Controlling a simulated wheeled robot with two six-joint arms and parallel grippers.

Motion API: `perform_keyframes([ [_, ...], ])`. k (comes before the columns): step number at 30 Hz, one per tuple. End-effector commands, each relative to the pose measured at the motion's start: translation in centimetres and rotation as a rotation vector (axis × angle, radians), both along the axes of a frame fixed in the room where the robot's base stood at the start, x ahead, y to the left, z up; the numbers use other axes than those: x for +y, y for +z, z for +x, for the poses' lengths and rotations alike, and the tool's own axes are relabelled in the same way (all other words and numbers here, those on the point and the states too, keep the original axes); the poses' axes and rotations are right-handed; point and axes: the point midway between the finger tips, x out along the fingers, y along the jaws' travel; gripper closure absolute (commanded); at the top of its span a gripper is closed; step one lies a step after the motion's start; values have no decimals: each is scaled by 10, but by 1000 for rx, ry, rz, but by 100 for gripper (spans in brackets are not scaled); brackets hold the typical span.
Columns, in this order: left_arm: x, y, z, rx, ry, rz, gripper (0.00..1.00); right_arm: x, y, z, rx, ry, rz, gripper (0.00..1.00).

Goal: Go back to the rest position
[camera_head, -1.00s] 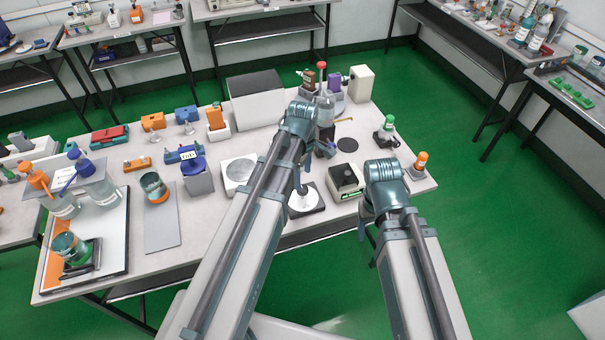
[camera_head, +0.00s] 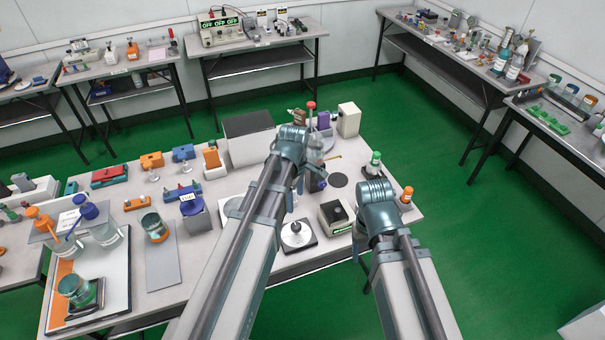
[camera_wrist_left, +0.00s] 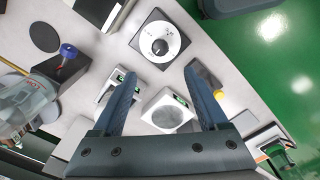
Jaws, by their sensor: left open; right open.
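My left gripper (camera_head: 298,186) hangs over the middle of the bench, beside a clear bottle with a red top (camera_head: 311,110). In the left wrist view its two dark fingers (camera_wrist_left: 166,92) are spread with nothing between the tips. Below them are a square device with a round white dial (camera_wrist_left: 160,44) and a small device with a pale plate (camera_wrist_left: 168,112). My right gripper (camera_head: 359,250) is at the bench's front right edge. It is mostly hidden below its own wrist, and no held object shows.
Green floor (camera_head: 490,235) is clear on the right. Other benches line the walls.

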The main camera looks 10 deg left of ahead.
Motion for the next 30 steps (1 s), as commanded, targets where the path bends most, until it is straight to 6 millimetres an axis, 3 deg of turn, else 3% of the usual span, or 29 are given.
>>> perform_keyframes([
  [8,-7,0,-8,2,-76,3,24,0,0,0,0,0,0,36],
  [11,-24,0,-25,10,-273,14,24,0,0,0,0,0,0,36],
  [21,-85,1,-105,70,-1255,53,24,0,0,0,0,0,0,36],
  [25,-97,1,-125,92,-1516,57,24,0,0,0,0,0,0,36],
  [30,-103,1,-137,109,-1694,59,24,0,0,0,0,0,0,36],
])
